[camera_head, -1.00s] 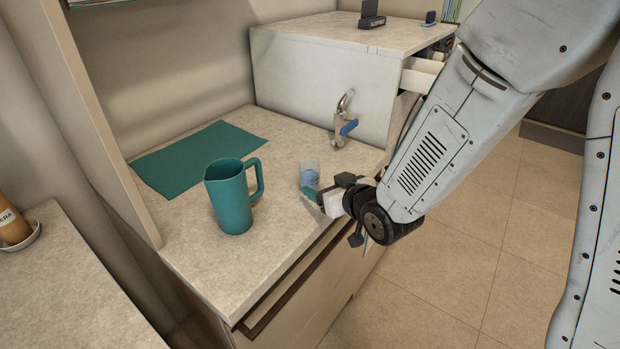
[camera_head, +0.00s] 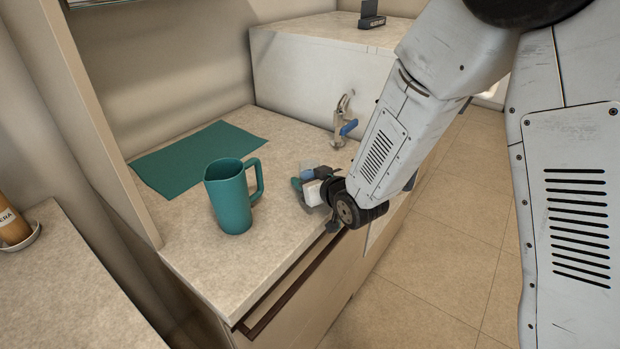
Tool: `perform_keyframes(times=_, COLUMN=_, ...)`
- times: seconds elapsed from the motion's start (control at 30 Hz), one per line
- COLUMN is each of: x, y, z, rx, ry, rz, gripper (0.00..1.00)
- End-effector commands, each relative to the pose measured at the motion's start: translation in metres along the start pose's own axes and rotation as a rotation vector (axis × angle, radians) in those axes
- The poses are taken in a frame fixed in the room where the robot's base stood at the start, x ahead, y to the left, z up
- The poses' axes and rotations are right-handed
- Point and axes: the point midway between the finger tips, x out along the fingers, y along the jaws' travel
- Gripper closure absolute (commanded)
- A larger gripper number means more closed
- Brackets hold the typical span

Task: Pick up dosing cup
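The dosing cup (camera_head: 308,167) is a small clear cup with a bluish lower part. It stands on the counter near the front edge, right of the teal jug, and its lower part is partly hidden by my gripper. My gripper (camera_head: 304,180) reaches in from the right, low over the counter, with a teal fingertip at the cup's near left side. The far finger is mostly hidden, so I cannot tell whether the fingers touch the cup or how far apart they are.
A teal jug (camera_head: 231,197) stands left of the cup, with a teal mat (camera_head: 195,157) behind it. The counter (camera_head: 220,272) is clear in front of the jug.

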Motion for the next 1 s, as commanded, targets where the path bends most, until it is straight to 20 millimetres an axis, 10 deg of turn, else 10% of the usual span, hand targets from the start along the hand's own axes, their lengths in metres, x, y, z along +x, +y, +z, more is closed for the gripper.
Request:
perform_keyframes(times=0.1, x=0.0, y=0.0, z=0.0, rx=0.0, ry=0.0, rz=0.0, gripper=0.79)
perform_keyframes(times=1.0, x=-0.012, y=-0.001, z=-0.033, rx=0.0, ry=0.003, rz=-0.001, gripper=0.79)
